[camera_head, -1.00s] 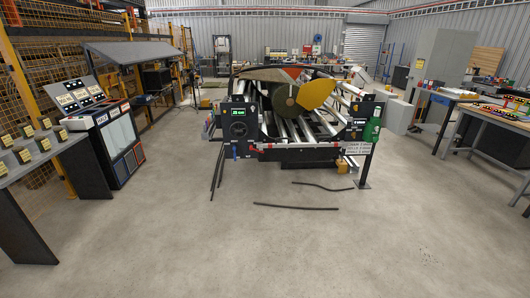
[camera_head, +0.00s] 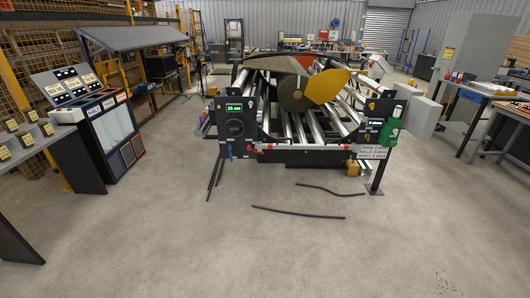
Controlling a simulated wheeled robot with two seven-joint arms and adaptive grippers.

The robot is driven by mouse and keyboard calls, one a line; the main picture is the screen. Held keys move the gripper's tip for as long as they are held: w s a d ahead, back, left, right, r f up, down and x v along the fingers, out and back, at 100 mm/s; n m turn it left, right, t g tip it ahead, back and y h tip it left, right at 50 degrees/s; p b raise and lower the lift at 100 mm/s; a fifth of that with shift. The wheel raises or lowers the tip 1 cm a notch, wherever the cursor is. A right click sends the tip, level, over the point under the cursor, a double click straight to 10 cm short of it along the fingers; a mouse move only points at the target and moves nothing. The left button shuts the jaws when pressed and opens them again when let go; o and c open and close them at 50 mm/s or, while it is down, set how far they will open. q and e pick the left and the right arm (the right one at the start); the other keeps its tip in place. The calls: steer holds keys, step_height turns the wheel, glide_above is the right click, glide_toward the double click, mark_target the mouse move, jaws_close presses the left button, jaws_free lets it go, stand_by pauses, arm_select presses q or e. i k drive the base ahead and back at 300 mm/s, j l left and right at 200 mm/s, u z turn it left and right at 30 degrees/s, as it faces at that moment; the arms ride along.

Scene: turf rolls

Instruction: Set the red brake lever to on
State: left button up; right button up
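A small red lever-like part (camera_head: 256,149) sits low on the front of the roller machine (camera_head: 300,147), just right of its left control panel (camera_head: 235,120). It is too small to tell whether it is set to on or off. A blue handle-like part (camera_head: 230,152) hangs just left of it. Neither of my grippers is in view.
Black strips (camera_head: 312,214) lie on the concrete floor before the machine. A console (camera_head: 103,135) stands left and workbenches (camera_head: 490,100) stand right. The floor between is mostly clear.

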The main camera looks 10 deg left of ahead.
mark_target(250, 147)
steer(key=i+l, duration=0.2)
steer(key=i, duration=0.35)
steer(key=i+l, duration=0.2)
steer(key=i, duration=0.35)
steer(key=i+l, duration=0.2)
steer(key=i, duration=0.35)
steer(key=i+l, duration=0.2)
steer(key=i, duration=0.35)
